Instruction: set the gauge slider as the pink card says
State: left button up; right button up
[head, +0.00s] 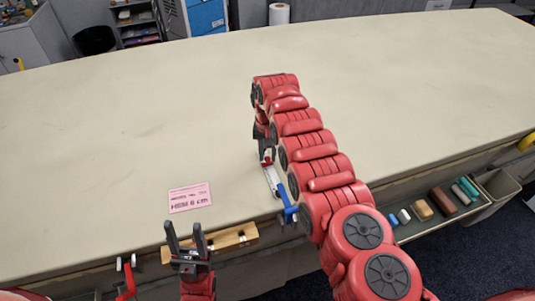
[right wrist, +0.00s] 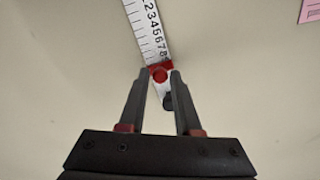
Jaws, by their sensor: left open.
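The pink card (head: 190,197) lies flat on the table, left of the gauge; its print is upside down and too small to read surely. Its corner shows in the right wrist view (right wrist: 312,10). The gauge (head: 271,179) is a white strip with a blue end piece (head: 288,206). In the right wrist view the scale (right wrist: 146,28) shows numbers up to 8, with the red slider (right wrist: 159,73) just past the 8. My right gripper (right wrist: 159,75) has its fingertips either side of the slider; whether they press on it is unclear. My left gripper (head: 186,240) is open and empty at the front edge.
A wooden piece (head: 235,238) lies at the front edge beside my left gripper. A tray (head: 400,230) of several small coloured blocks hangs at the front right. A paper roll (head: 279,13) stands at the back. The middle and back of the table are clear.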

grip_shut()
dwell(1.1)
